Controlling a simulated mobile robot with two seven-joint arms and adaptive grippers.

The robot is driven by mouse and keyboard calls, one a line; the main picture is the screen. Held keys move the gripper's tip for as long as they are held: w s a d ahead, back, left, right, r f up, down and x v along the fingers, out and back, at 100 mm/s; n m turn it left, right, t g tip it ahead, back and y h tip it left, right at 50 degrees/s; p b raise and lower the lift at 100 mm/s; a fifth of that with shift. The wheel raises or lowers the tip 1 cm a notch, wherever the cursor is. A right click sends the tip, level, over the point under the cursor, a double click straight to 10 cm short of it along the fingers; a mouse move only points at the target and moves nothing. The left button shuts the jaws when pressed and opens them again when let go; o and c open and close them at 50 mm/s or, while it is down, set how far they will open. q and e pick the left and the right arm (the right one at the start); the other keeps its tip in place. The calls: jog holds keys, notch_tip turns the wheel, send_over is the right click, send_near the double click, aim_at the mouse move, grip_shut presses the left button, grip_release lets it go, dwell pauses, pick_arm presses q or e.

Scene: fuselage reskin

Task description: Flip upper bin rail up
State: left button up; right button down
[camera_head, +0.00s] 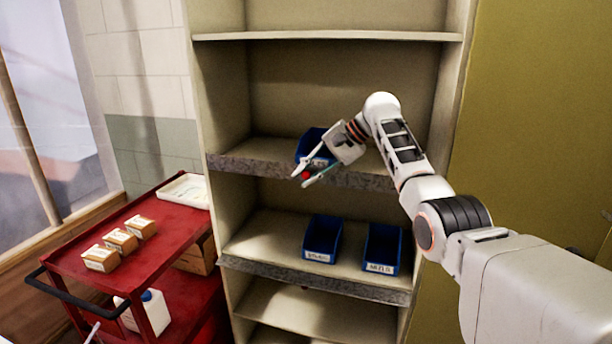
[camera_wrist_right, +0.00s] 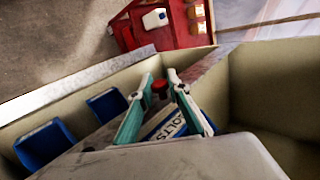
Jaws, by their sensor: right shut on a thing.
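The upper bin rail (camera_head: 250,165) is a grey, mottled strip along the front edge of the middle shelf. A small red knob (camera_head: 306,175) shows at the rail, and also in the right wrist view (camera_wrist_right: 160,87). My right gripper (camera_head: 304,178) is shut on the red knob, with one finger on each side of it. A blue bin (camera_head: 308,146) stands on the shelf behind the rail, partly hidden by the gripper. Its label shows in the right wrist view (camera_wrist_right: 172,128). I cannot tell the rail's exact tilt. My left gripper is not in view.
Two blue bins (camera_head: 322,238) (camera_head: 383,248) stand on the shelf below, behind a similar lower rail (camera_head: 300,279). A red cart (camera_head: 160,235) with small boxes (camera_head: 121,240) and a white tray (camera_head: 186,190) stands at the left. The top shelf (camera_head: 330,37) looks empty.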

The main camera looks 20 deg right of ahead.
jog(key=c, duration=2)
grip_release()
jog(key=shift+o, duration=0.5)
jog(key=shift+w, duration=0.1)
jog(key=shift+d+r, duration=0.1)
jog(key=v, duration=1.1)
jog(key=shift+s+d+r, duration=0.2)
jog(key=shift+s, duration=0.05)
